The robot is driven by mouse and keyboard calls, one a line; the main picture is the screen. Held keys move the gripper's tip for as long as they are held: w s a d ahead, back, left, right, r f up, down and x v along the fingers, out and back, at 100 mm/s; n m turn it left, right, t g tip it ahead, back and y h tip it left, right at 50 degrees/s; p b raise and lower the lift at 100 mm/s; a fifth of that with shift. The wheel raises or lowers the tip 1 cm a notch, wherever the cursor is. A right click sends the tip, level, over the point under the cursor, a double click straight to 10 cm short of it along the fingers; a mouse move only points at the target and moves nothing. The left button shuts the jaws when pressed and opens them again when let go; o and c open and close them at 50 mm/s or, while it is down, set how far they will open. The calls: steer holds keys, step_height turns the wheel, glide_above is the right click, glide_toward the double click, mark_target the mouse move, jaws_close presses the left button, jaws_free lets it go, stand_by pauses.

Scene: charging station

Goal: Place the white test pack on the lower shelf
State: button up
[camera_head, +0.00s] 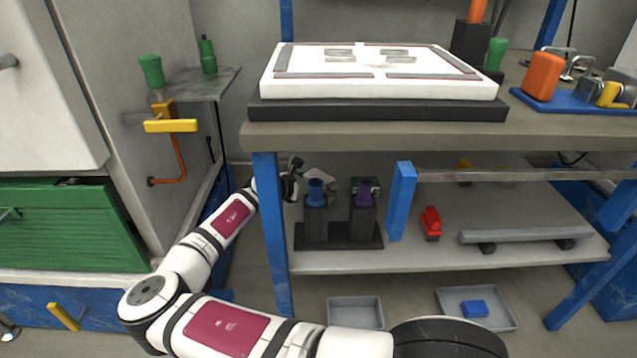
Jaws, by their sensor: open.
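A small whitish, flat-looking piece (321,176), perhaps the white test pack, shows just right of my gripper, behind a blue-topped holder. It is partly hidden, and I cannot tell whether it rests on the lower shelf (520,212). My gripper (295,172) is small and dark in this view, at the left end of the space under the table. It is open, close beside the whitish piece; I cannot tell whether they touch. A large white slab (300,84) with grey strips lies on a black base on the tabletop.
A dark stand (340,238) with blue and purple tops is right of my gripper. A blue table leg (272,225) crosses near my forearm. A red item (431,222) and grey bar (525,235) lie on the shelf. Two grey trays (356,312) are on the floor below.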

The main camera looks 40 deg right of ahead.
steer(key=p+v, duration=0.3)
steer(key=v, duration=0.4)
steer(key=shift+a+r, duration=0.1)
steer(key=shift+a, duration=0.1)
